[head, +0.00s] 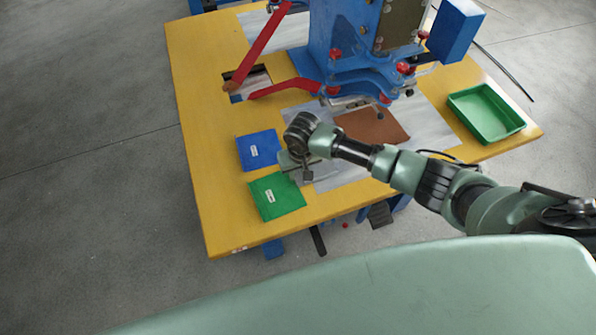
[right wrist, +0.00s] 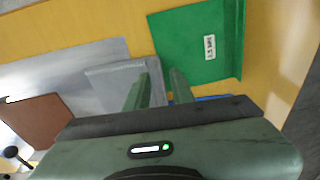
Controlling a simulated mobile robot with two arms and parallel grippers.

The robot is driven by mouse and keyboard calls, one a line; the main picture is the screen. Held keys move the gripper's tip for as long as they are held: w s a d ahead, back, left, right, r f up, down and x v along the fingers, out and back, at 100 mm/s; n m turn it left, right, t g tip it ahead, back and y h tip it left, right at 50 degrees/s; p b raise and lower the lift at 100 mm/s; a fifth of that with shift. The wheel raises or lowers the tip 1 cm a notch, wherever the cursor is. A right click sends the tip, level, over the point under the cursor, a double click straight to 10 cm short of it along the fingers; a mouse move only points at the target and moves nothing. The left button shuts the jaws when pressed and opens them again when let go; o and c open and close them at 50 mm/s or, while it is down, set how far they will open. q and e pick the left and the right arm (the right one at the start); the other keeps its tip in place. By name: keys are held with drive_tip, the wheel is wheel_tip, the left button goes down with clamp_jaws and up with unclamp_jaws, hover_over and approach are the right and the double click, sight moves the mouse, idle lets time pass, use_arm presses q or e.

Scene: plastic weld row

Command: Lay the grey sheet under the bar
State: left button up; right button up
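The grey sheet (right wrist: 112,76) lies flat near the front left part of the pale metal plate (head: 433,128); in the head view I cannot separate it clearly from the plate. My right gripper (head: 307,178) points down at the sheet's edge beside the green sheet. In the right wrist view its two fingers (right wrist: 160,84) stand apart, one over the sheet's edge; I cannot tell whether they touch it. The bar (head: 352,101) is on the underside of the blue press, behind my right gripper, partly hidden by the press parts. My left gripper is out of view.
A brown sheet (head: 375,127) lies on the plate under the press front. A blue sheet (head: 257,150) and a labelled green sheet (head: 276,196) lie at the left on the yellow table (head: 205,120). A green tray (head: 487,112) stands at right. Red levers (head: 265,45) reach out left.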

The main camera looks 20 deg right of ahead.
sight(296, 181)
drive_tip(key=f+b, duration=0.4)
drive_tip(key=shift+w, duration=0.3)
drive_tip(key=shift+w+f+b, duration=0.2)
drive_tip(key=shift+f+b, duration=0.5)
drive_tip(key=shift+f, duration=0.65)
clamp_jaws()
drive_tip(key=shift+r+p, duration=0.2)
drive_tip(key=shift+p, duration=0.1)
drive_tip(key=shift+r+p, duration=0.4)
drive_tip(key=shift+p, duration=0.1)
